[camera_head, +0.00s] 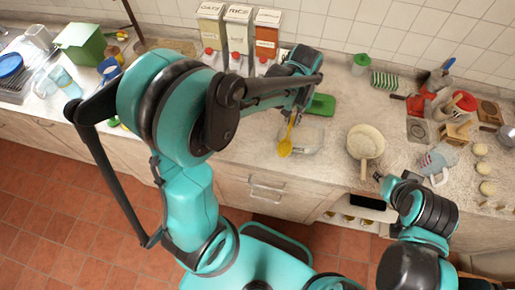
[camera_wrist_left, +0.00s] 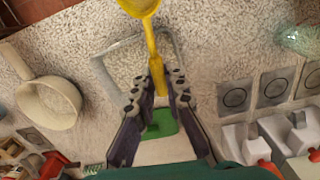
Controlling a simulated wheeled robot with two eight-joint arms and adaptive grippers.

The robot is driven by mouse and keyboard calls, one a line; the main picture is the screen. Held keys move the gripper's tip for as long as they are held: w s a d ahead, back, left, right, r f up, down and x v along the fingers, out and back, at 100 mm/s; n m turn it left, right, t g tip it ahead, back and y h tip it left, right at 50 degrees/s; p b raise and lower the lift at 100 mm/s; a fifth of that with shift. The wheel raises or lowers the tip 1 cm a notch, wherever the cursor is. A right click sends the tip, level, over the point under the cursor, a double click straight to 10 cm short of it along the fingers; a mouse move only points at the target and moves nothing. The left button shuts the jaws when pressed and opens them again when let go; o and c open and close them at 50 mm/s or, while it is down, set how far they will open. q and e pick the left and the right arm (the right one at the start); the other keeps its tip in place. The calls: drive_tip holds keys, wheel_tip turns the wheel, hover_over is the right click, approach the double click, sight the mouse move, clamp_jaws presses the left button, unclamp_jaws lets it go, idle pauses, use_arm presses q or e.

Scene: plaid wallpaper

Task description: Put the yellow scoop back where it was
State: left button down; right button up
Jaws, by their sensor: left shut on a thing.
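The yellow scoop (camera_head: 285,147) hangs bowl-down from my left gripper (camera_head: 292,115), over or beside a clear shallow tray (camera_head: 310,139) on the counter. In the left wrist view my left gripper (camera_wrist_left: 158,88) is shut on the handle of the yellow scoop (camera_wrist_left: 152,40), its bowl pointing to the top edge. The grey rim of the tray (camera_wrist_left: 108,76) shows behind it. I cannot tell whether the scoop touches the tray.
A green lid or board (camera_head: 321,104) lies behind the tray. A cream pan (camera_head: 366,142) stands to the right.

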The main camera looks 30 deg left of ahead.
use_arm(q)
drive_tip(key=s+a+f, duration=0.1)
drive_tip(key=s+a, duration=0.1)
drive_tip(key=b, duration=0.2)
hover_over(254, 135)
drive_tip(key=shift+n, duration=0.4)
wheel_tip(254, 135, down, 7)
drive_tip(key=shift+w+a+r, duration=0.1)
wheel_tip(254, 135, down, 3)
drive_tip(key=shift+f+b, duration=0.15)
drive_tip(key=shift+b, duration=0.6)
drive_tip(key=shift+f, duration=0.35)
drive_tip(key=shift+f, duration=0.15)
drive_tip(key=c, duration=1.6)
unclamp_jaws()
drive_tip(key=shift+o, duration=0.2)
